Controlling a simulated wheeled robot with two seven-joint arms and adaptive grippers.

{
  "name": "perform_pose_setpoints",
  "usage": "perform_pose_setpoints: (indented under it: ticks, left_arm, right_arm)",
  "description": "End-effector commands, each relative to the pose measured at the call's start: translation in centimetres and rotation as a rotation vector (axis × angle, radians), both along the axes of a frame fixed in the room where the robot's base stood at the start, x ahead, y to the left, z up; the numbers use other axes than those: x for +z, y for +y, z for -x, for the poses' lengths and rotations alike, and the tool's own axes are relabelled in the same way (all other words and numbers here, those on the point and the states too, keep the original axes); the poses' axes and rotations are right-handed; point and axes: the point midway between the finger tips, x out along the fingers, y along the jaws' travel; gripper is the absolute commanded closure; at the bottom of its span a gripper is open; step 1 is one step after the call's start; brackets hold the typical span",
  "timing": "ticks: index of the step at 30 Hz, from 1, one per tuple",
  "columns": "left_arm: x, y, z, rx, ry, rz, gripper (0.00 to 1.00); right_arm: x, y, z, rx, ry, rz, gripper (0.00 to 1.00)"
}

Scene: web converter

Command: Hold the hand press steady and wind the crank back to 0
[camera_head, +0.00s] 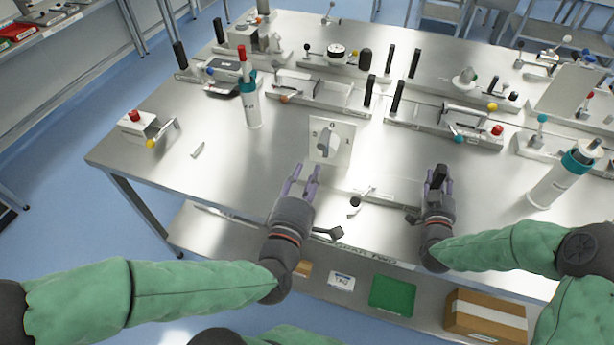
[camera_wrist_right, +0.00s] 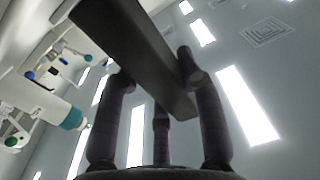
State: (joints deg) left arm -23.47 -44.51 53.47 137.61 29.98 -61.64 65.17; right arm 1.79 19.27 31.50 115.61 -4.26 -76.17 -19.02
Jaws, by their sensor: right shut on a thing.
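The hand press (camera_head: 385,190) looks like the low metal fixture at the table's front edge. Its dark upright handle (camera_head: 438,172) is at its right end. My right gripper (camera_head: 437,186) is shut on this handle; in the right wrist view the dark bar (camera_wrist_right: 135,55) runs between the fingers. A small crank with a black knob (camera_head: 354,202) is at the fixture's left end. My left gripper (camera_head: 303,178) is open and empty, left of the crank and apart from it. A white panel (camera_head: 332,138) with a grey knob and a 0 mark stands behind.
A white bottle with a teal cap (camera_head: 252,108) and a small crank box (camera_head: 139,126) stand at the left. Several similar fixtures with black handles (camera_head: 397,98) line the back. Another bottle (camera_head: 560,178) stands at the right. The left front of the table (camera_head: 215,175) is mostly clear.

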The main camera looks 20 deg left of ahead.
Motion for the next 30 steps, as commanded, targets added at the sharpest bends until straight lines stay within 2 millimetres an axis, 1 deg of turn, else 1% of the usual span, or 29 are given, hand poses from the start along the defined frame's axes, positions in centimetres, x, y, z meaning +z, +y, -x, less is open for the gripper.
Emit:
perform_pose_setpoints:
  ticks: [1, 27, 28, 29, 30]
  left_arm:
    - [-0.07, 0.00, -0.01, 0.000, 0.000, 0.000, 0.67]
    - [-0.22, 0.00, -0.03, 0.000, 0.000, 0.000, 0.67]
    - [-0.22, 0.00, -0.03, 0.000, 0.000, 0.000, 0.67]
    - [-0.22, 0.00, -0.03, 0.000, 0.000, 0.000, 0.67]
    - [-0.21, 0.00, -0.03, 0.000, 0.000, 0.000, 0.67]
  right_arm:
    - [-1.42, 0.21, 0.50, 0.005, 0.034, -0.001, 1.00]
    - [-0.63, 0.33, 0.48, 0.008, 0.031, -0.001, 1.00]
    - [-0.61, 0.33, 0.47, 0.008, 0.031, -0.001, 0.54]
    - [-0.58, 0.32, 0.46, 0.008, 0.030, -0.001, 0.46]
    - [-0.51, 0.31, 0.43, 0.008, 0.028, -0.001, 0.35]
